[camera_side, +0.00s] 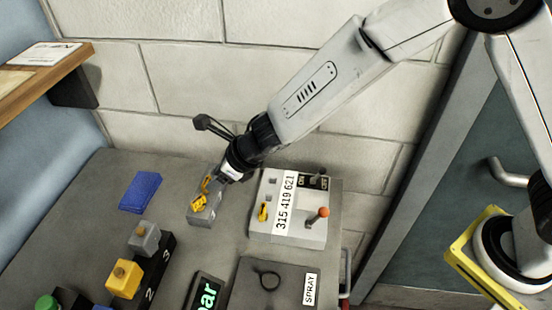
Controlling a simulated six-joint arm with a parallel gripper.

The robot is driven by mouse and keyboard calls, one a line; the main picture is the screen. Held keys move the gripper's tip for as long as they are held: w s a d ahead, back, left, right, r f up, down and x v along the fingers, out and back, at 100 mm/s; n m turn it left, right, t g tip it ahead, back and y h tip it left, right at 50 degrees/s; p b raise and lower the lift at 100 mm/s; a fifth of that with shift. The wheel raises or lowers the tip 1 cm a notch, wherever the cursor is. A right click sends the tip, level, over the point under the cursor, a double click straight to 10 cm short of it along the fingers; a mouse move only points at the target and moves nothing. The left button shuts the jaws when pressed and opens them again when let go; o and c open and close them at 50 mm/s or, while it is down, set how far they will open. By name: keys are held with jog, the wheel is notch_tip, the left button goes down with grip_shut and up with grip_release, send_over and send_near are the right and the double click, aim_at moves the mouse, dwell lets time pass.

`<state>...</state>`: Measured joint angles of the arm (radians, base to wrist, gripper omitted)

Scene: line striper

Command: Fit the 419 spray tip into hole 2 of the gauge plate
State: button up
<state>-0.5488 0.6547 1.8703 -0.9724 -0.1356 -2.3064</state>
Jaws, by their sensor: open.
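My gripper (206,187) is open and points down over a small grey block (205,216) on the grey bench. A yellow piece (199,203) shows at the fingertips, on or just above the block. It may be a spray tip, but I cannot read a number on it or tell whether it is seated. A pale box (256,231) to the right carries the label "315 419 621". Another yellow piece (263,211) stands in one of its openings. I cannot tell for certain which part is the gauge plate; no hole 2 is readable on the grey block.
A black stepped rack (160,262) marked 2 and 3 holds a grey block (144,237) and a yellow block (123,279). A blue pad (141,192) lies to the left. An orange-knobbed lever (322,212) rises from the box. A dark "SPRAY" panel (250,295) is in front.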

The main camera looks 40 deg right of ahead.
aim_at(214, 191)
jog(key=shift+x, duration=1.55)
grip_shut()
